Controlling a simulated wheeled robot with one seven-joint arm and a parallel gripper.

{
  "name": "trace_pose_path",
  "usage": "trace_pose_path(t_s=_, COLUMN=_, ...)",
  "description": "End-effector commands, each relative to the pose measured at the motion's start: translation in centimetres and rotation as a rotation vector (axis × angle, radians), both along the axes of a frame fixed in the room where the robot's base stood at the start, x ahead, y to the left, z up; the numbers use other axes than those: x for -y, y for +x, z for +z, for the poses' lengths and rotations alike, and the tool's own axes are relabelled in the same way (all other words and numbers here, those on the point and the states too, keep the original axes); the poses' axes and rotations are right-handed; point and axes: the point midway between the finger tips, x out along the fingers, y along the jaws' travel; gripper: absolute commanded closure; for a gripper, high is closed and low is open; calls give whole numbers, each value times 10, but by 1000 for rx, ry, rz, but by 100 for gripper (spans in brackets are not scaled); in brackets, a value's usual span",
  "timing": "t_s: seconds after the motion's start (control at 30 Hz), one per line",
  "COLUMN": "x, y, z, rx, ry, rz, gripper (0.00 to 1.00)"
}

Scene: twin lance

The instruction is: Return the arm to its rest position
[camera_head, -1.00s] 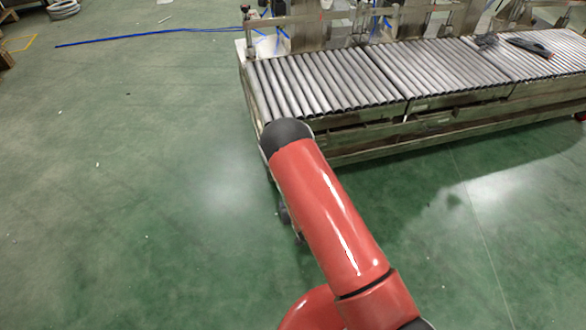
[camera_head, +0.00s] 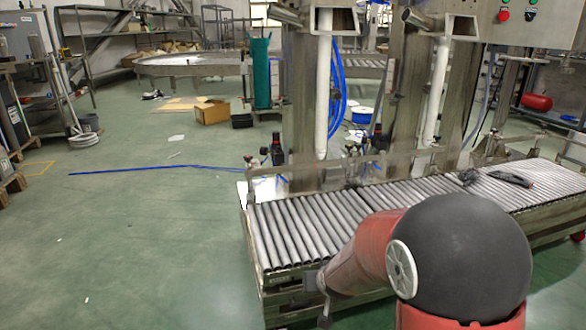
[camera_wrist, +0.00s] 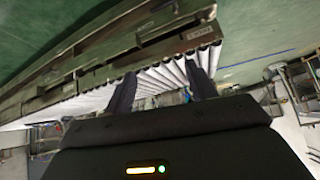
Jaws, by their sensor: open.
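My red arm with its dark round joint is folded at the lower right of the head view, in front of the roller conveyor (camera_head: 305,225). My gripper (camera_wrist: 161,82) shows in the wrist view as two dark, separated fingers. It is open, with nothing seen between the fingers. The conveyor rollers (camera_wrist: 165,76) show beyond and between the fingers in the wrist view. In the head view my arm hides part of the conveyor, and I cannot clearly make out the gripper there.
A dark object (camera_head: 510,178) lies on the right part of the conveyor. Metal posts and a control box (camera_head: 535,22) stand behind it. A blue hose (camera_head: 155,169) lies on the floor. A cardboard box (camera_head: 212,112) stands farther back. The green floor at left is open.

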Motion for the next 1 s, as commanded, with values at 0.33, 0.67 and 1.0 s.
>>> trace_pose_path(t_s=0.33, x=50, y=-114, z=141, rx=-94, ry=-13, rz=-34, gripper=44)
trace_pose_path(t_s=0.67, x=78, y=-238, z=199, rx=-183, ry=-53, rz=-61, gripper=44)
trace_pose_path(t_s=1.0, x=82, y=-271, z=204, rx=-215, ry=-66, rz=-68, gripper=44)
